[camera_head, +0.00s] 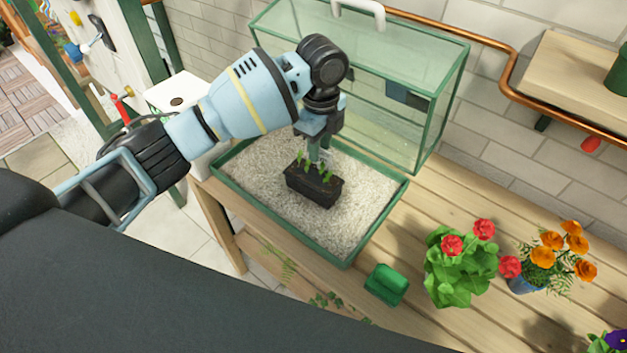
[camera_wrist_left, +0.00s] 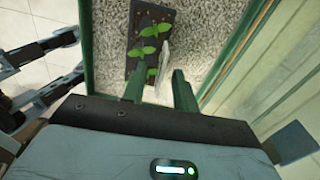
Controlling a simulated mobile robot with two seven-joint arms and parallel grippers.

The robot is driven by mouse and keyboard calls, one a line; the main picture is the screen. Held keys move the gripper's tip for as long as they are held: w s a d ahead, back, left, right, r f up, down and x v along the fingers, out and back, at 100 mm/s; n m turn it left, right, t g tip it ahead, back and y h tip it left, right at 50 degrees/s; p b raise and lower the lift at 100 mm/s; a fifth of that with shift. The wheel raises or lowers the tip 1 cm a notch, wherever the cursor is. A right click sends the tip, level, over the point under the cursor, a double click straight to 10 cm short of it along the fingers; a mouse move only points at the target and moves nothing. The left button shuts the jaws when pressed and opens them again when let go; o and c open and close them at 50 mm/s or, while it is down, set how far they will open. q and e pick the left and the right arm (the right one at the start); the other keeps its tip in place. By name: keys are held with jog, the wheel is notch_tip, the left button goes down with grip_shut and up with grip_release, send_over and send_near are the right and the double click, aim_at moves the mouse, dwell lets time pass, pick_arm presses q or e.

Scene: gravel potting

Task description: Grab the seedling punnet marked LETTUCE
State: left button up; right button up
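A black seedling punnet (camera_head: 314,186) with green seedlings sits on the pale gravel. In the left wrist view the punnet (camera_wrist_left: 134,42) shows at the top, with a thin white label (camera_wrist_left: 164,62) at its side. No writing on the label is readable. My left gripper (camera_head: 317,150) points down just above the seedlings. In the left wrist view my left gripper (camera_wrist_left: 158,84) has its green fingers apart, with a gap between them and the label just beyond. Whether the fingers touch anything cannot be told.
The gravel lies in a green-rimmed tray (camera_head: 345,264) on a slatted wooden bench (camera_head: 440,205). A glass cover (camera_head: 425,110) stands open behind it. A green block (camera_head: 386,284), red flowers (camera_head: 459,262) and orange flowers (camera_head: 563,250) stand to the right.

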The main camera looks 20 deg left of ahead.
aim_at(320, 162)
pick_arm(q)
notch_tip(320, 162, down, 4)
jog(key=shift+r, duration=0.2)
grip_shut()
jog(key=shift+r, duration=0.1)
dwell(1.3)
